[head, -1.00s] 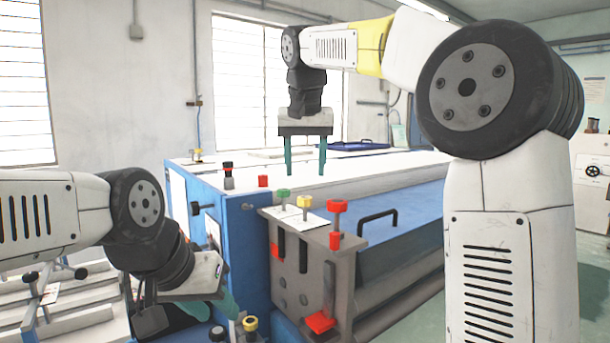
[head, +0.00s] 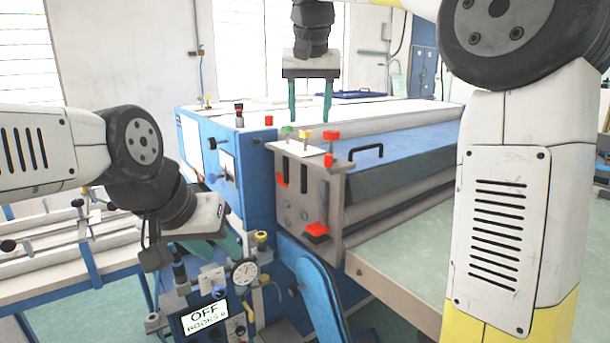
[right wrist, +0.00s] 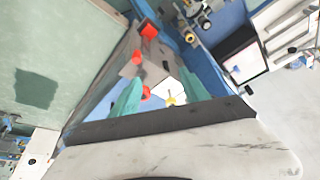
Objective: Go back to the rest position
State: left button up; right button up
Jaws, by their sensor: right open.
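My right gripper (head: 310,105) points down with its two teal fingers apart and nothing between them. It is above the top of the blue machine (head: 225,165), behind the red, green and yellow knobs. The right wrist view (right wrist: 150,100) also shows its teal fingers spread, with the knobs and the grey end bracket beyond them. My left gripper (head: 225,243) is at the left in the head view, low in front of the blue machine. Its teal fingers are partly hidden by its own body, so its opening does not show.
The grey bracket (head: 330,190) with red knobs stands at the machine's near end. A rack with white rails (head: 50,245) stands at the left.

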jog(key=s+d+f+y, duration=0.1)
jog(key=s+d+f, duration=0.5)
jog(key=s+f, duration=0.3)
jog(key=s+d+f+t+y, duration=0.1)
jog(key=s+d+f, duration=0.6)
jog(key=s+f, duration=0.3)
jog(key=s, duration=0.3)
jog(key=shift+s+d+t, duration=0.15)
jog(key=shift+s+t, duration=0.1)
jog(key=shift+t, duration=0.05)
